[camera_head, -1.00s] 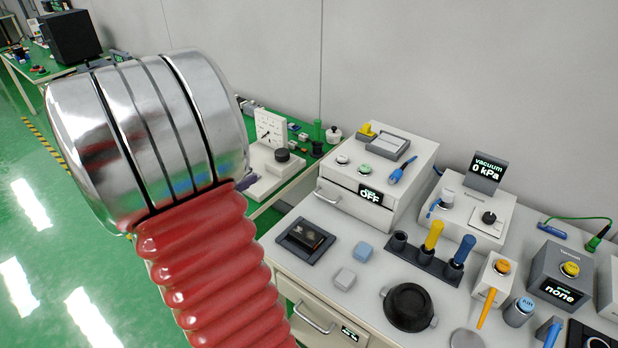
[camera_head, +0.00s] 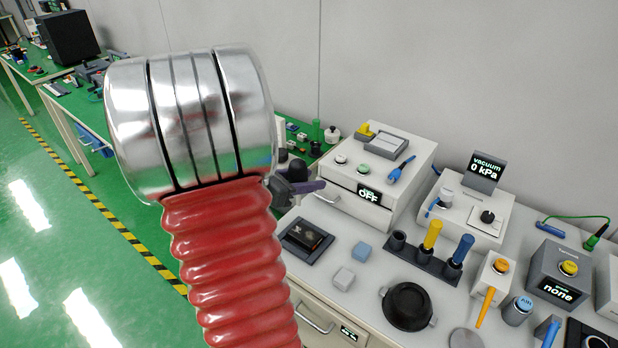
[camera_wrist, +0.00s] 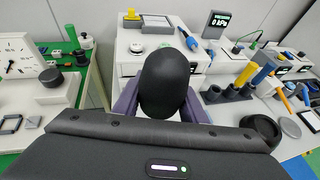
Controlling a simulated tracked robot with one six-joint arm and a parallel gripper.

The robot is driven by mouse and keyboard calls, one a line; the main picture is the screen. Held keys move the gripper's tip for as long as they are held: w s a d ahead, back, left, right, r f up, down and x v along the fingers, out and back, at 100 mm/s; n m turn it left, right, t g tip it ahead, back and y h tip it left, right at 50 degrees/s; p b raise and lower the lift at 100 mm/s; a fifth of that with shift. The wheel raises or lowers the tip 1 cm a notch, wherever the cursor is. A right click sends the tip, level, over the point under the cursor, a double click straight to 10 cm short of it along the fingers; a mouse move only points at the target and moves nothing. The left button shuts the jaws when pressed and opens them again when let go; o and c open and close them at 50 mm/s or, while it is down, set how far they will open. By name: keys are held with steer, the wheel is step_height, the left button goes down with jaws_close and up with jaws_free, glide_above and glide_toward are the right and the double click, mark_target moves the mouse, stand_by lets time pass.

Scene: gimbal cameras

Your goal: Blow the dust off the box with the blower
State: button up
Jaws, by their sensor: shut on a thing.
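My gripper (camera_wrist: 160,104) has purple fingers, shut on both sides of a black rounded bulb, the blower (camera_wrist: 168,75), in the wrist view. In the head view my arm covers much of the left side; a purple finger and part of the dark blower (camera_head: 292,170) show just right of it, above the bench's left edge. A small dark box (camera_head: 308,236) with a greyish patch on top lies on a dark square tray (camera_head: 289,243) at the bench's front left. The gripper is above and behind it in the picture, apart from it. The blower's nozzle is not clearly visible.
A white drawer unit (camera_head: 345,205) reading OFF stands behind the box. A green-topped bench stands behind my arm.

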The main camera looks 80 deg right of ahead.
mark_target(300, 196)
steer(key=shift+f, duration=2.7)
steer(key=shift+o, duration=0.9)
steer(key=o, duration=0.4)
jaws_close()
